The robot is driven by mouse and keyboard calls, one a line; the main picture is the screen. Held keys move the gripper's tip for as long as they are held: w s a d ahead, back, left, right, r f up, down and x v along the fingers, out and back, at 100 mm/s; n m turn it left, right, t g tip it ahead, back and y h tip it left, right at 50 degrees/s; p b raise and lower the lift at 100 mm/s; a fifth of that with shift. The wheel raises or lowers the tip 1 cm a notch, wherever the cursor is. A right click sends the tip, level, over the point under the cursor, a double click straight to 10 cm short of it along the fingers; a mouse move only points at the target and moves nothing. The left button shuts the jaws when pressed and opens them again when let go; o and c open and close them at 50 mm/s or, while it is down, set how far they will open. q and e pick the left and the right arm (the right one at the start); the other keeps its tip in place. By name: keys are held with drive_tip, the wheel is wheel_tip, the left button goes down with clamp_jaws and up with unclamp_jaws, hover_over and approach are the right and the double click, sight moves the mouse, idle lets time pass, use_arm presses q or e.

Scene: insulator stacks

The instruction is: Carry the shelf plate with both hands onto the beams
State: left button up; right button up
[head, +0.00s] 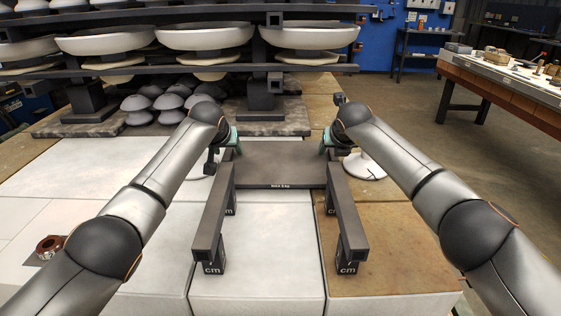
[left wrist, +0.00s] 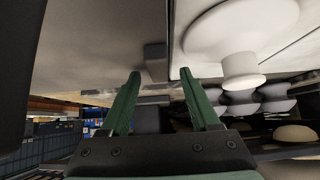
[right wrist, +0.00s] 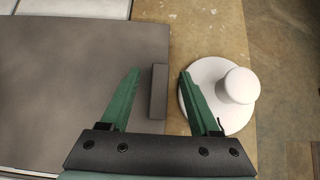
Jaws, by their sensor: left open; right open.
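The shelf plate (head: 280,165) is a flat dark-grey board lying level at the far end of two dark beams, a left beam (head: 212,220) and a right beam (head: 347,220). I cannot tell whether it touches them. My left gripper (head: 231,140) is open at the plate's left edge. My right gripper (head: 327,140) is open at its right edge. In the right wrist view, the plate (right wrist: 80,80) has a small dark tab (right wrist: 158,92) between the open fingers (right wrist: 158,75). The left wrist view shows open green fingers (left wrist: 160,85), with dark blocks around them that are hard to identify.
The beams stand on short blocks marked "cm". A white disc-shaped insulator (head: 364,166) stands just right of my right gripper. A rack of white bowls (head: 205,38) and several grey domes (head: 172,100) are behind. A reddish ring (head: 49,247) lies at the left.

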use_arm(q)
drive_tip(key=shift+c, duration=0.2)
use_arm(e)
drive_tip(key=shift+c, duration=0.2)
use_arm(q)
clamp_jaws()
use_arm(e)
clamp_jaws()
idle(0.7)
use_arm(q)
drive_tip(key=shift+w+r, duration=0.1)
drive_tip(key=shift+r, duration=0.2)
use_arm(e)
drive_tip(key=shift+w+r, duration=0.1)
drive_tip(key=shift+r, duration=0.15)
